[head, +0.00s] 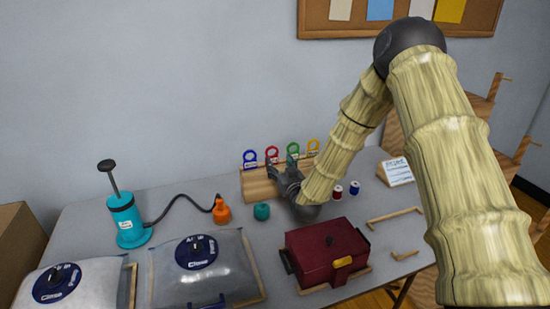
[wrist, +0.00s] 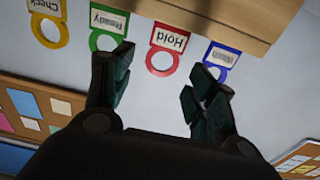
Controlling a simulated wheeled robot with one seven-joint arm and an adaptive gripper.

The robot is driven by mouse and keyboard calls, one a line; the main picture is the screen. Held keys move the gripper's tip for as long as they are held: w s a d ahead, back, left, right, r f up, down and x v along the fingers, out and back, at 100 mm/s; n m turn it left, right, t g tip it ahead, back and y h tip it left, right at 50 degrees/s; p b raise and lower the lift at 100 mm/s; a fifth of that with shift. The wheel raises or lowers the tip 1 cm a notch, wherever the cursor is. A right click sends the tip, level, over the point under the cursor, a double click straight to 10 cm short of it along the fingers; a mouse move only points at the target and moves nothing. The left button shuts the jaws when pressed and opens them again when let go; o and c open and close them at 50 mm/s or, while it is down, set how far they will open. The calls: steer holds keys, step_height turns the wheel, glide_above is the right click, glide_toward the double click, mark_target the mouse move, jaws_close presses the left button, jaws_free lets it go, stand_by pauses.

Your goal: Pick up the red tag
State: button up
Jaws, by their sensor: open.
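In the wrist view, which is upside down, the red tag (wrist: 160,63) has a ring and a label reading "Hold". My gripper (head: 284,177) is in front of the rack. In the wrist view its two fingers (wrist: 163,76) are spread apart, with nothing between them in grip. The red ring shows in the gap between the fingertips; I cannot tell the remaining distance.
The blue tag (wrist: 223,55), green tag (wrist: 106,29) and yellow tag (wrist: 47,28) are close by on the rack. A teal jar (head: 262,212), thread spools (head: 337,192) and a dark red box (head: 327,253) stand on the table. A teal pump (head: 127,222) is at left.

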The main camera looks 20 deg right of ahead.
mark_target(272, 159)
steer(key=w, duration=0.1)
steer(key=w+f, duration=0.1)
steer(key=w, duration=0.1)
steer(key=w+p, duration=0.1)
steer(key=shift+w+a+f, duration=0.2)
steer(key=shift+w+a, duration=0.05)
steer(key=shift+w, duration=0.1)
steer(key=shift+w+a+f+p, duration=0.1)
steer(key=shift+w+f+p, duration=0.1)
steer(key=shift+w, duration=0.7)
steer(key=shift+w+f+p, duration=0.15)
steer(key=shift+w+p, duration=0.05)
steer(key=shift+w, duration=0.7)
steer(key=c, duration=0.5)
